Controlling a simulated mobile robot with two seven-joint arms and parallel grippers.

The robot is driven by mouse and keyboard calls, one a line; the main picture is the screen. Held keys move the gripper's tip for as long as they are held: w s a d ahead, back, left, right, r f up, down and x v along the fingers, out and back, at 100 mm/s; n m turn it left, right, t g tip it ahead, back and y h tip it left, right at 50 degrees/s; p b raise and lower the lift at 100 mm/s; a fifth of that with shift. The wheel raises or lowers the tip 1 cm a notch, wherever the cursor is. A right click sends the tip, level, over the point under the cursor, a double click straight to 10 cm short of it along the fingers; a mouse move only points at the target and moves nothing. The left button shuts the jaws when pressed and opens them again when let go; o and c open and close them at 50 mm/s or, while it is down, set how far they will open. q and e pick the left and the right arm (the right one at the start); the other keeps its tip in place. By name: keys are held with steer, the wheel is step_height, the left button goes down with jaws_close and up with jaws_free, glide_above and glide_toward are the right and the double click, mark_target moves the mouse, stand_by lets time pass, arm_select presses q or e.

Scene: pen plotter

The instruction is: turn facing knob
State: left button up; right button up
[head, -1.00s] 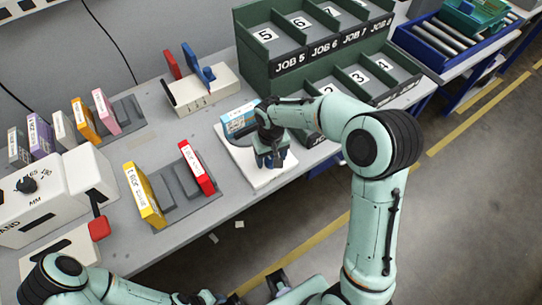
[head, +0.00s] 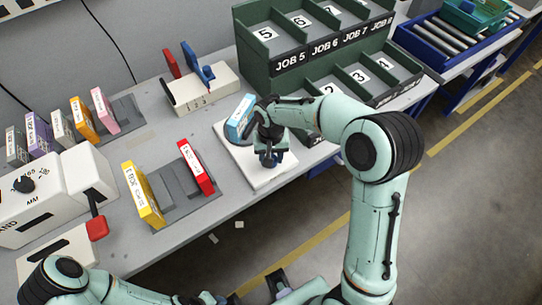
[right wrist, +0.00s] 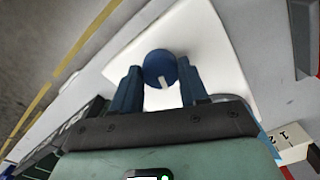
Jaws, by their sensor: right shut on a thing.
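My right gripper (head: 268,158) points down over the white board (head: 262,180) on the bench. In the right wrist view its fingers (right wrist: 160,72) stand on either side of a round dark-blue knob (right wrist: 157,64) and are shut on it. A white pointer mark on the knob faces the gripper palm. In the head view the gripper hides the knob.
A yellow box (head: 142,194) and a red box (head: 196,167) stand in a grey rack to the left. A white machine (head: 60,190) with a black dial and red-ended lever is farther left. A green job rack (head: 258,58) rises behind the right arm. Bare bench lies around the grey rack.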

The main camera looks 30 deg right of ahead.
steer(key=m, duration=0.3)
steer(key=shift+m, duration=0.4)
steer(key=m, duration=0.3)
steer(key=shift+r+m, duration=0.1)
steer(key=shift+m, duration=0.2)
steer(key=m, duration=0.3)
steer(key=shift+m, duration=0.3)
steer(key=shift+w+m, duration=0.1)
steer(key=shift+m, duration=1.7)
steer(key=o, duration=1.1)
steer(key=shift+c, duration=0.2)
